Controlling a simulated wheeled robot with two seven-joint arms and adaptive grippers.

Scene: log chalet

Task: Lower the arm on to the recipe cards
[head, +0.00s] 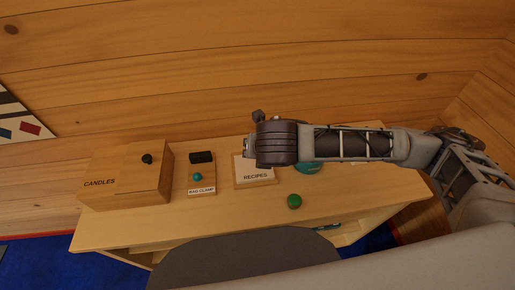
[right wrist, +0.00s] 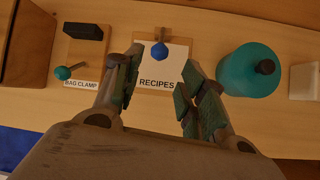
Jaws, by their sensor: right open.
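The recipe cards (right wrist: 177,62) are a white sheet on a wooden board labelled RECIPES (head: 255,175), on the table. In the right wrist view a blue ball knob (right wrist: 159,50) shows over the cards, by a small wooden piece at their far edge. The knob's shaft and the height of the arm above the cards cannot be made out. My right gripper (right wrist: 160,76) is open, its two fingers on either side of the label, with nothing between them that I can see held. In the head view my right wrist (head: 277,142) covers part of the board. My left gripper is not in view.
Left of the board stands a BAG CLAMP board (head: 202,190) with a teal knob and black block, then a wooden CANDLES box (head: 125,178). A teal jar (right wrist: 248,72) stands to the right. A green round object (head: 294,201) sits near the table's front (head: 340,208).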

